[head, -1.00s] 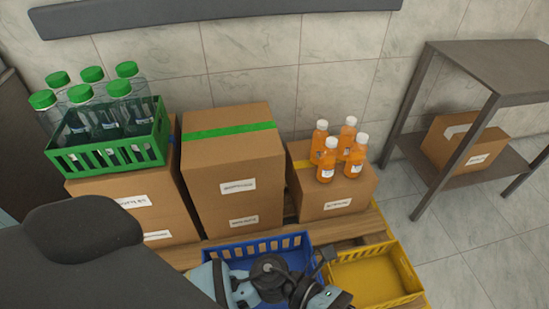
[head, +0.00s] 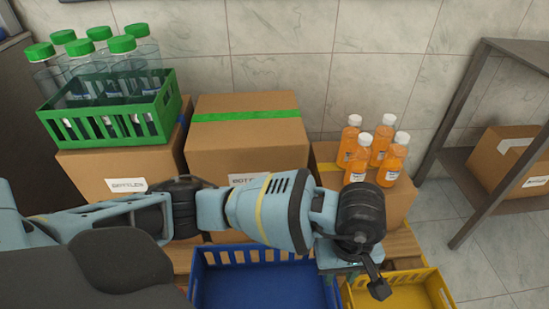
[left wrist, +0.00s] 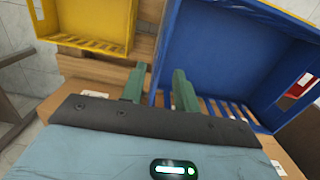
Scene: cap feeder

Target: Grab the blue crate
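The blue crate (head: 262,290) is empty and stands low at the bottom middle of the head view, its near part cut off by the picture edge. It also fills the right of the left wrist view (left wrist: 215,50). My left gripper (head: 347,268) is above the crate's right side, by the yellow crate. My right gripper is not in view.
The yellow crate (head: 400,291) stands right of the blue one on the wooden pallet (head: 402,243). Behind are cardboard boxes (head: 250,150), a green crate (head: 120,122) of bottles and several orange bottles (head: 389,165). A metal shelf (head: 470,130) stands right, with clear floor before it.

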